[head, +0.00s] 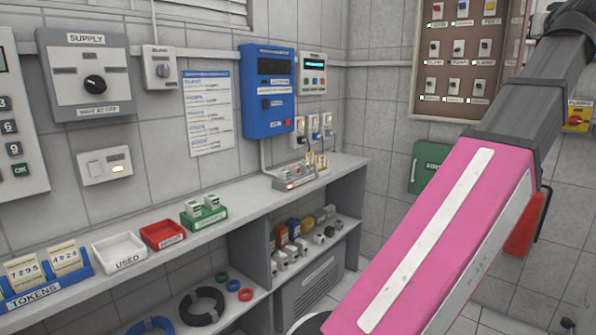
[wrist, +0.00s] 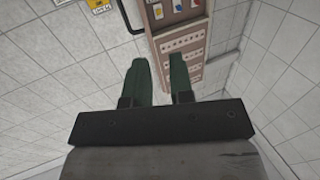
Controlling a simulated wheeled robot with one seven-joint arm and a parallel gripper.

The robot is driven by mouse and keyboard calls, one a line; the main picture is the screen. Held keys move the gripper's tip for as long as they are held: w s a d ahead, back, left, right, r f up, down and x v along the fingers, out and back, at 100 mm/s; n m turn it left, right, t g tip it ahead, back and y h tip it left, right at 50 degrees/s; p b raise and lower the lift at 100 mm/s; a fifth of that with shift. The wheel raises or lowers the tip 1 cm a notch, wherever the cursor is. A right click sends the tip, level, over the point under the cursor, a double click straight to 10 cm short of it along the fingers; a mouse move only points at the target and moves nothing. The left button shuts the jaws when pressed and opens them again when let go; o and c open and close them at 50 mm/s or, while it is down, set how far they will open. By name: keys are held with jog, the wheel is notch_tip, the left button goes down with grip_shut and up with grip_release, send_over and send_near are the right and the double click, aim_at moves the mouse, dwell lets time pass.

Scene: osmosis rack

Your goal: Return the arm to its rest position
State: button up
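My gripper (wrist: 158,62) shows in the wrist view with two dark green fingers. They stand apart with a clear gap and nothing between them. Beyond the fingertips are a tiled wall and a brown switch board (wrist: 182,72), not in contact with the fingers. In the head view my pink and grey arm slants across the right side, from upper right to bottom centre. My gripper is outside the head view.
A long shelf (head: 237,219) along the left wall carries a white tray (head: 120,253), a red tray (head: 163,235) and a green holder (head: 204,217). The brown board (head: 418,70) hangs at the back right. A green box (head: 428,167) is partly behind my arm.

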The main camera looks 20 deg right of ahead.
jog(key=w+a+f+n+y, duration=0.1)
jog(key=w+a+f+y, duration=0.15)
jog(key=w+f, duration=0.95)
jog(key=w+a+f+y, duration=0.2)
jog(key=w+f+y, duration=0.2)
jog(key=w+f, duration=0.8)
jog(key=w+a+f+n+g+y, duration=0.1)
jog(key=w+a+f+g+y, duration=0.1)
jog(key=w+a+f, duration=0.75)
jog(key=w+a+f+n+g+y, duration=0.1)
jog(key=w+a+f+y, duration=0.2)
jog(key=w+a+f, duration=0.7)
jog(key=w+a+f+n+g+y, duration=0.25)
jog(key=a+f+g, duration=0.25)
jog(key=a+f, duration=1.7)
jog(key=s+a+f+n+g, duration=0.1)
jog(key=s+a+f, duration=0.2)
jog(key=a+f, duration=0.3)
jog(key=s+a+f+n+g, duration=0.1)
jog(key=s+a+f+g, duration=0.1)
jog(key=a+f, duration=0.5)
jog(key=s+a+f+n+g+h, duration=0.1)
jog(key=s+a+f, duration=0.4)
jog(key=a+f, duration=0.2)
jog(key=shift+a+g, duration=0.4)
jog(key=shift+a, duration=0.4)
